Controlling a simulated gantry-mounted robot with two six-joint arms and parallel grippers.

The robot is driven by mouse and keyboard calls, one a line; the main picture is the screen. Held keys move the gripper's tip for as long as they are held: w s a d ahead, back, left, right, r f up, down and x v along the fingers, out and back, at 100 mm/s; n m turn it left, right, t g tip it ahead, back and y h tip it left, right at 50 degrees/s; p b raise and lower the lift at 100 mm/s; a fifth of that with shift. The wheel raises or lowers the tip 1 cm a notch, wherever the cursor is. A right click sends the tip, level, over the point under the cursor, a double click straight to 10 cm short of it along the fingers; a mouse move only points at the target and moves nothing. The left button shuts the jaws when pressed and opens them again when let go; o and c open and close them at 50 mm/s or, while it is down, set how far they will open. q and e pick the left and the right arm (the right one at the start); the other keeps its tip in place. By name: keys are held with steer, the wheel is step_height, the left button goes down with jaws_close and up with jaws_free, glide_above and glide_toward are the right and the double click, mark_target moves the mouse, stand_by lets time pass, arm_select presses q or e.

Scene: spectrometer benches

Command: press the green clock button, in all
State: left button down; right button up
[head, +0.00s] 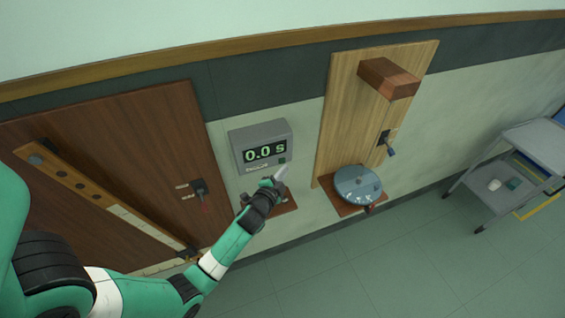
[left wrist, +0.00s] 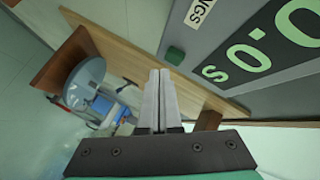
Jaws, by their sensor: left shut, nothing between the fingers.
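The grey clock box (head: 241,136) hangs on the wall in the middle of the head view, its display reading 0.0 s. The small green button (head: 282,160) is at the lower right of its face. In the left wrist view the green button (left wrist: 175,55) stands out from the grey face, beyond the fingertips. My left gripper (head: 281,171) is shut and empty, its tips just below the button in the head view. Its closed fingers (left wrist: 160,72) point toward the button in the left wrist view and look apart from it. My right gripper is not in view.
A small wooden shelf (head: 287,207) is below the clock, partly behind my left gripper. To the right are a wooden panel (head: 340,110) with a wooden block (head: 388,78) and a round grey-blue disc (head: 358,184). A dark wooden board (head: 150,130) is at left. A grey cart (head: 540,145) stands far right.

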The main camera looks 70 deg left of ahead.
arm_select(q)
steer(key=d+b, duration=0.1)
steer(key=d, duration=0.4)
steer(key=shift+b, duration=0.4)
stand_by(0.6)
